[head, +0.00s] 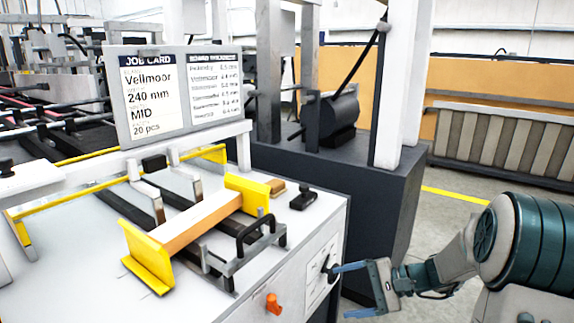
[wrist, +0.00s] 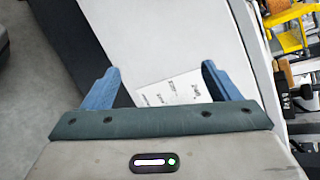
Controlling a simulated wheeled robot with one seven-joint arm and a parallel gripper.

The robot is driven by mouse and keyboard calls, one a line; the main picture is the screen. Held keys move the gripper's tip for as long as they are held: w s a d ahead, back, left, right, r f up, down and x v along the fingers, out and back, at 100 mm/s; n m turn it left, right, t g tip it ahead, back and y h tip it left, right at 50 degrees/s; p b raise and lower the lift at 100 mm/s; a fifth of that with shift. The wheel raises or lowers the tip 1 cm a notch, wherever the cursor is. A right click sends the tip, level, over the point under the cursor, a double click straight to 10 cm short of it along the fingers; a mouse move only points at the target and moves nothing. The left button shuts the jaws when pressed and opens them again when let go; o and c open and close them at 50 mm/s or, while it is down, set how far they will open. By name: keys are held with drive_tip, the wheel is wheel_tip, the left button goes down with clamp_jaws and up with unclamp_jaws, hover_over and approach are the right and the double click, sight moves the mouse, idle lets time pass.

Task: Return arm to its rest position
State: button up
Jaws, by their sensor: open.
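My gripper (head: 340,292) is at the lower right in the head view, beside the front panel of the white machine. Its two blue fingers are spread apart with nothing between them. One finger overlaps a black knob (head: 330,268) on that panel in the head view; I cannot tell whether they touch. In the wrist view the open fingers (wrist: 160,82) point toward the white panel (wrist: 165,35), with a printed label (wrist: 172,93) showing between them.
The machine top (head: 85,255) carries yellow guides (head: 147,262), an orange-brown block (head: 197,224) and a black handle (head: 255,232). An orange knob (head: 273,303) sticks out of the front panel. A job card (head: 155,93) stands behind. Open floor (head: 440,215) lies at the right.

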drive_tip(key=s+a+r+n+g+h+p, duration=0.4)
drive_tip(key=s+r+h+p, duration=0.3)
drive_tip(key=s+r+p, duration=0.45)
drive_tip(key=s+d+r+n+t+h+p, duration=0.1)
drive_tip(key=s+r+n+h+p, duration=0.1)
drive_tip(key=s+r+p, duration=0.2)
drive_tip(key=s+d+r+n+t+h+p, duration=0.2)
drive_tip(key=s+r+p, duration=0.3)
drive_tip(key=r, duration=0.6)
drive_tip(key=shift+d+r+n+h, duration=0.15)
drive_tip(key=shift+d+n+h, duration=0.1)
drive_tip(key=shift+n+h, duration=0.5)
